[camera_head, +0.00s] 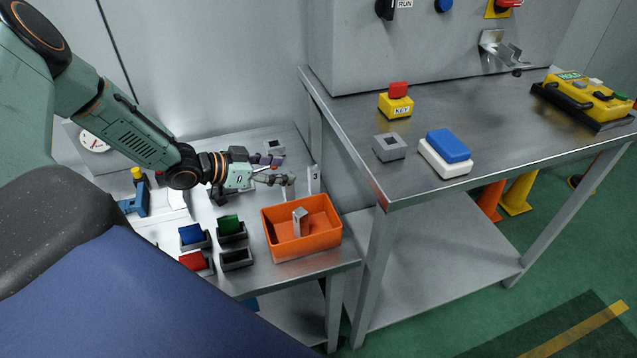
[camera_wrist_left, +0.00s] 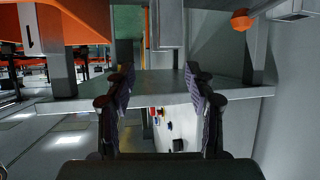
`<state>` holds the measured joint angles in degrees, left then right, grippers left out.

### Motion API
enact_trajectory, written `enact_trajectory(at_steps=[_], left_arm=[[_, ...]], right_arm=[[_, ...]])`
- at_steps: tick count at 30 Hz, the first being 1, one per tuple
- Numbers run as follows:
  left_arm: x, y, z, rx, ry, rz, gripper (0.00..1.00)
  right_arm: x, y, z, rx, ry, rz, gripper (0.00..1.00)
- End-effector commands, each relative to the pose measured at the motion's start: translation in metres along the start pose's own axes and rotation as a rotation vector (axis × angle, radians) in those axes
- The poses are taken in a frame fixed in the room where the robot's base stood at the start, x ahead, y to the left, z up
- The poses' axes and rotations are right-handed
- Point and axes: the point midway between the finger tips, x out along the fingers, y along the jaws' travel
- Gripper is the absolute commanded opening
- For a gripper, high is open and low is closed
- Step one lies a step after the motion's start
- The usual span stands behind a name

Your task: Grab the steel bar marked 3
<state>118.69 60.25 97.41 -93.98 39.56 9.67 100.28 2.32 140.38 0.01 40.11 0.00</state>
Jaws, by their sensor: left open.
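The steel bar marked 3 (camera_head: 315,178) is a pale upright bar behind the orange bin on the lower steel table. My left gripper (camera_head: 282,170) is just left of this bar, open, with nothing visibly held. In the left wrist view, its two dark fingers (camera_wrist_left: 158,82) are spread apart. A grey bar (camera_wrist_left: 165,25) shows at the top middle there, beyond the fingertips; no number is readable on it. Another steel bar (camera_head: 300,221) stands in the orange bin (camera_head: 283,252). My right gripper is not in view.
Small dark holders with blue (camera_head: 191,234), green (camera_head: 230,224) and red (camera_head: 193,261) blocks stand left of the bin. A higher steel table (camera_head: 440,188) to the right carries a yellow key button box (camera_head: 396,106), a grey square socket (camera_head: 389,147) and a blue-and-white block (camera_head: 446,151).

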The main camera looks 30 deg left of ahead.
Motion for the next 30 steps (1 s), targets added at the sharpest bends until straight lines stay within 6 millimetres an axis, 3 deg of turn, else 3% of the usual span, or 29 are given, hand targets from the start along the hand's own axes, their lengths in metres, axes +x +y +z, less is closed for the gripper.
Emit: enact_trajectory(at_steps=[7,17,24,30], left_arm=[[0.034,0.001,0.005,0.004,-0.002,0.002,0.54],[0.059,0.0,0.001,0.001,0.0,0.001,0.54],[0.092,0.004,0.0,0.004,-0.002,0.003,0.54],[0.108,0.003,-0.002,0.002,0.0,0.001,0.54]], right_arm=[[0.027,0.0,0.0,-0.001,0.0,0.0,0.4],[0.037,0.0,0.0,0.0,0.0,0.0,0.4],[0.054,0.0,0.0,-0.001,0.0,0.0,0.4],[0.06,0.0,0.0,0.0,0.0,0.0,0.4]])
